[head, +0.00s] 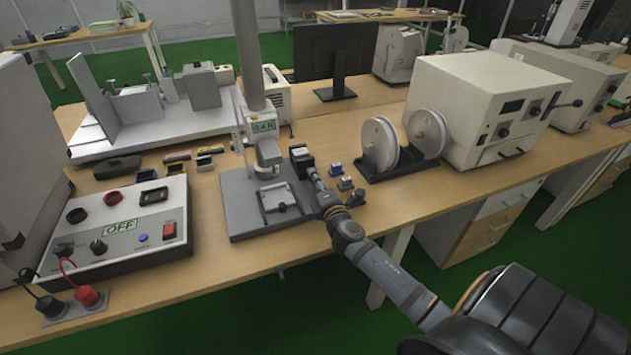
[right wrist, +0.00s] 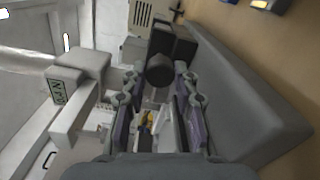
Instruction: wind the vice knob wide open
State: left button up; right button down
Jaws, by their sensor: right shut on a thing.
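The test stand's grey base plate (head: 240,205) sits at the front of the table, with a pale vice-like fixture (head: 280,198) on it. A dark round knob (right wrist: 160,72) shows in the right wrist view, between the two fingers. My right gripper (head: 301,160) reaches in from the lower right and is at the right side of the stand. It also shows in the right wrist view (right wrist: 157,80), shut on the knob. In the head view the gripper hides the knob. How far the vice jaws are apart is too small to tell. My left gripper is not in view.
A control box (head: 120,225) marked OFF stands at the left. A column and press head (head: 265,155) rise over the base plate. Small blue and grey pieces (head: 337,169) lie right of the gripper, before a stand with two white discs (head: 380,145).

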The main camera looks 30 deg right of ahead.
jog(key=c, duration=1)
grip_release()
jog(key=v, duration=1.2)
